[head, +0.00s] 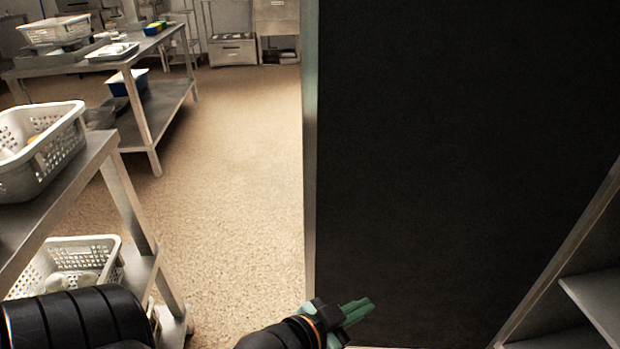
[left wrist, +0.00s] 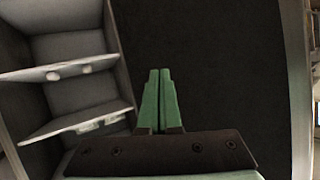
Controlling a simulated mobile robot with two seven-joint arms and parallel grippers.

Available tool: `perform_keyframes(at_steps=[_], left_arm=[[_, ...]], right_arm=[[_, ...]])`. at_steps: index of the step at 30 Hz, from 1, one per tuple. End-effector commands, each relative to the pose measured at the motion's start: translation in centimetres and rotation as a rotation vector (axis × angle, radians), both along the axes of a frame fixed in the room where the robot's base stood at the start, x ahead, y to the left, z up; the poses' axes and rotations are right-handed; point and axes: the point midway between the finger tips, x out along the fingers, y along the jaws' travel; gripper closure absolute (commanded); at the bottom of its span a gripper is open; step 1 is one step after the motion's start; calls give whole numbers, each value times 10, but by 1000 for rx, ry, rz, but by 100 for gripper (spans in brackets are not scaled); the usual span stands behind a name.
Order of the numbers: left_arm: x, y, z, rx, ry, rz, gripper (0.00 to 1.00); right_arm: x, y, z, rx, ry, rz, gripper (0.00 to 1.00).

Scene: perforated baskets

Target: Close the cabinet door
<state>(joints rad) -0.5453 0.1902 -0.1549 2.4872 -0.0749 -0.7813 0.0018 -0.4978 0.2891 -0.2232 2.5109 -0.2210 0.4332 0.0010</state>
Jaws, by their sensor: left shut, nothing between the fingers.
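The cabinet door (head: 450,150) is a large dark panel with a pale metal edge, filling the right half of the head view. It stands open, with the cabinet's shelves (head: 598,295) showing at the lower right. My left gripper (head: 357,312) has green fingers and is low in front of the door's inner face, near its free edge. In the left wrist view the green fingers (left wrist: 159,100) are shut together and empty, with the dark door (left wrist: 215,60) behind them. I cannot tell whether they touch it. The cabinet's inside (left wrist: 65,75) shows at left there. My right gripper is not in view.
A metal table (head: 60,190) with a perforated basket (head: 60,158) stands at the left, with another basket (head: 85,250) on its lower shelf. A second table (head: 150,48) stands farther back. Speckled floor (head: 235,170) is clear between the tables and the door.

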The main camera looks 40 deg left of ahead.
Motion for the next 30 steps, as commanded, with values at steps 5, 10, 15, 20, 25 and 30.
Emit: perform_keyframes(at_steps=[5, 10, 15, 20, 25, 30], left_arm=[[-51, 22, -89, -21, 469, 69, 100], [-89, 53, -150, -187, 848, 106, 100], [-71, 92, -154, -471, 936, 152, 100], [-27, 142, -116, -812, 865, 200, 100], [20, 209, -36, -1196, 676, 204, 100], [43, 271, 50, -1492, 465, 143, 100]], right_arm=[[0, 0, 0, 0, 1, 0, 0], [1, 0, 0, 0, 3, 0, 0], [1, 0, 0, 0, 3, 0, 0], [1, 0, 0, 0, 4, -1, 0], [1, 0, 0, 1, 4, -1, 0], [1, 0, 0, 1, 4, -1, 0]])
